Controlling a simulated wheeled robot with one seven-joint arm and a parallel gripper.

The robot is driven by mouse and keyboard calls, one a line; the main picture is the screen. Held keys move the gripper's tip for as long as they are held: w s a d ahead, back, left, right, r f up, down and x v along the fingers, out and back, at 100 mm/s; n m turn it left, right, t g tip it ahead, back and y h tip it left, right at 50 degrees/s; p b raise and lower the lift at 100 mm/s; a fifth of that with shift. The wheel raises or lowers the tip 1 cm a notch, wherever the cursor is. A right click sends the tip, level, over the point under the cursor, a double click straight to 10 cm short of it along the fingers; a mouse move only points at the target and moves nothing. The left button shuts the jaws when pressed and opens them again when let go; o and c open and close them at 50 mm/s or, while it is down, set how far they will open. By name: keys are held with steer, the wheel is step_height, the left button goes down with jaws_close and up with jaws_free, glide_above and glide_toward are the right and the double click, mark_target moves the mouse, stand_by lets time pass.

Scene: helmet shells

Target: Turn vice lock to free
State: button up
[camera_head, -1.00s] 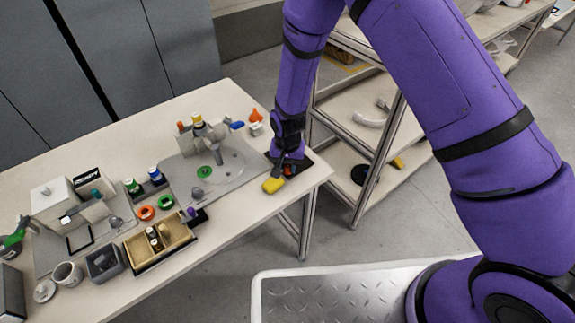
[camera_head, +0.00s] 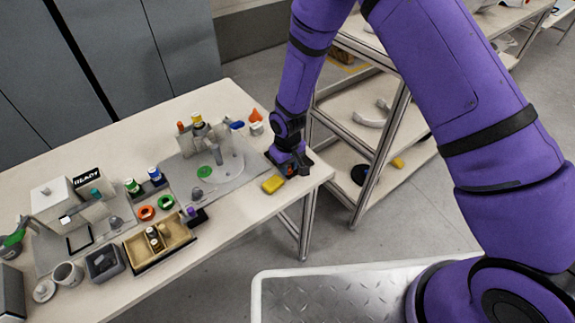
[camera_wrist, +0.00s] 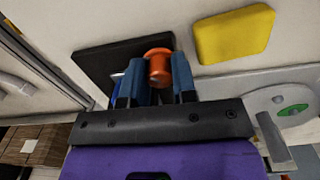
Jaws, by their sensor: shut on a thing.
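An orange knob (camera_wrist: 158,66) stands on a dark square plate (camera_wrist: 100,68) in the wrist view. My gripper (camera_wrist: 159,72) has its blue fingers on both sides of the knob and is shut on it. The knob looks like the vice lock, but no marking shows which way it is turned. In the head view my gripper (camera_head: 290,169) is low over the dark plate (camera_head: 307,162) at the table's right end. There the knob is mostly hidden by my gripper.
A yellow block (camera_head: 273,184) lies just left of the plate, near the front edge of the table (camera_head: 250,206). A grey board (camera_head: 233,180) with a post stands further left. A metal shelf rack (camera_head: 385,125) stands close on the right.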

stand_by(0.4)
steer(key=o, duration=0.6)
steer(key=shift+o, duration=0.2)
step_height(320, 180, up, 11)
stand_by(0.6)
